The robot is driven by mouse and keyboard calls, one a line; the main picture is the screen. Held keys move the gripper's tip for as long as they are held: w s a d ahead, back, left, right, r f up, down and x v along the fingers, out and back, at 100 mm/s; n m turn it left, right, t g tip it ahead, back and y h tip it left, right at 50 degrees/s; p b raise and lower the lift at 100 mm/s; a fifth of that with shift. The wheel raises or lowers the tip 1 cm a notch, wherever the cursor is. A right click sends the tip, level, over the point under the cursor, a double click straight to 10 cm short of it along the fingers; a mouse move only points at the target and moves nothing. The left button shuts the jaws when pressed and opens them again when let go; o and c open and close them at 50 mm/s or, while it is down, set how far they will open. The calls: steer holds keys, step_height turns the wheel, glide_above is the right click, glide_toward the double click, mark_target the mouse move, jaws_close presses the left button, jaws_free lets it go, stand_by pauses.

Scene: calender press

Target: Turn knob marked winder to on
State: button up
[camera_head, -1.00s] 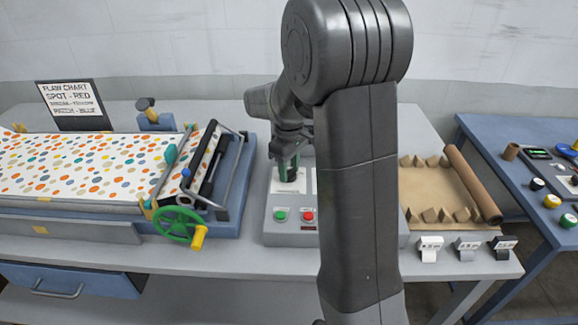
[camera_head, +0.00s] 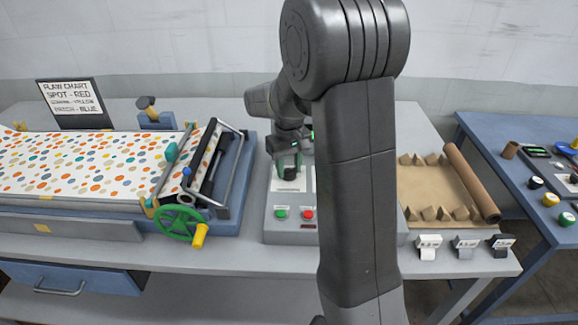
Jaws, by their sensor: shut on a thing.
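My gripper (camera_head: 289,170) is at the grey control box (camera_head: 272,225), over the white label plate (camera_head: 290,186) on its sloped top. Its jaws are shut on a small dark knob at that plate; the jaws hide most of the knob. I cannot read the marking on the plate or tell which way the knob points. A green button (camera_head: 281,213) and a red button (camera_head: 308,213) sit on the box front below. My upright arm link hides the right part of the box.
The dotted sheet and its press (camera_head: 215,170) with a green handwheel (camera_head: 180,224) stand left of the box. Brown paper with a roll (camera_head: 472,182) and several small stands lie to the right. A blue table (camera_head: 480,130) is at far right.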

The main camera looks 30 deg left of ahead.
mark_target(289, 169)
steer(key=o, duration=1)
step_height(289, 169, up, 14)
steer(key=shift+f, duration=0.2)
stand_by(0.4)
step_height(289, 169, down, 14)
steer(key=shift+r, duration=0.15)
steer(key=shift+r, duration=0.1)
stand_by(0.4)
